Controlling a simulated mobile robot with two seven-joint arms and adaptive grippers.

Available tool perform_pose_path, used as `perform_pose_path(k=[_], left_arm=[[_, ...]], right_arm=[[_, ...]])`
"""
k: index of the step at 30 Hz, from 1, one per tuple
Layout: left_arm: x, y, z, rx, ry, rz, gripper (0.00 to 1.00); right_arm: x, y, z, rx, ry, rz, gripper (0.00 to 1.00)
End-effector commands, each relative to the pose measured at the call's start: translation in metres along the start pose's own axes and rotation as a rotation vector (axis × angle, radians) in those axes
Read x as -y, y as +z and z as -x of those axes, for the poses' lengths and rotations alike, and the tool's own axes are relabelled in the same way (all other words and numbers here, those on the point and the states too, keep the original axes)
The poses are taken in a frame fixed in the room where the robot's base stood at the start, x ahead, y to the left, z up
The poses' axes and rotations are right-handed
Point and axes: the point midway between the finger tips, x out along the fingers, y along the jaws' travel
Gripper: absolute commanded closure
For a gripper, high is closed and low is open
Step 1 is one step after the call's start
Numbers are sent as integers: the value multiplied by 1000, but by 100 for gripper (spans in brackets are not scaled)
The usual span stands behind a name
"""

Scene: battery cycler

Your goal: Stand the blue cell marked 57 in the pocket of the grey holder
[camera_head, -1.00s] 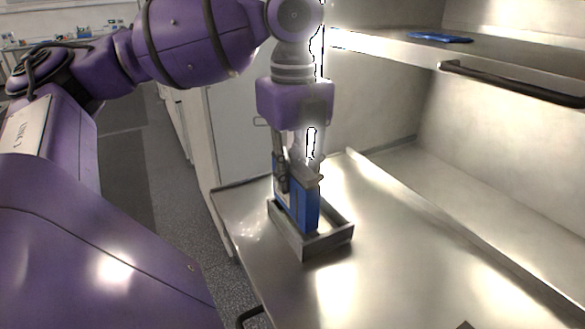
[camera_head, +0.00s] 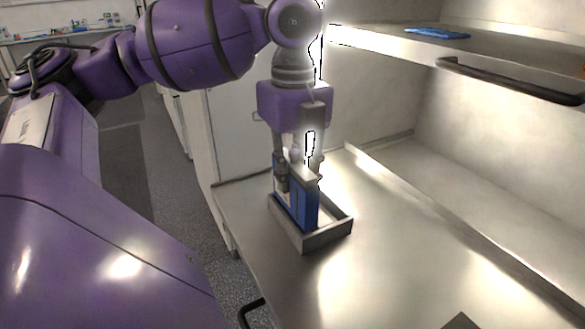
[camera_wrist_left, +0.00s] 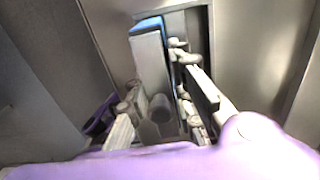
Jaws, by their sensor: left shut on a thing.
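The blue cell (camera_head: 305,208) stands about upright within the walls of the grey holder (camera_head: 327,238), toward its left side. Its lower end is behind the holder's near walls, so I cannot tell whether it rests on the floor of the pocket. The mark 57 is not readable. My left gripper (camera_head: 297,172) points down and is shut on the cell's upper part. In the left wrist view the cell's pale top (camera_wrist_left: 151,62) with a blue edge lies between the fingers (camera_wrist_left: 160,105). My right gripper is not in view.
The holder sits near the left edge of a shiny metal worktop (camera_head: 385,260), which is mostly clear to the right. A raised shelf (camera_head: 400,45) with a dark handle bar (camera_head: 510,80) runs along the right, bearing a flat blue item (camera_head: 437,33).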

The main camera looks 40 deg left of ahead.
Motion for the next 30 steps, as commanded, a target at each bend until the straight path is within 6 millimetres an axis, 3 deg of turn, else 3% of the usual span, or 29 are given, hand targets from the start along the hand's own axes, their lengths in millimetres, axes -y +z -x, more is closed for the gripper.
perform_pose_path(k=[18,30], left_arm=[[0,0,-2,0,-2,0,100],[0,0,-13,0,-3,0,100]], right_arm=[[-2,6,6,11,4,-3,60],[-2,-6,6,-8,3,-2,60]])
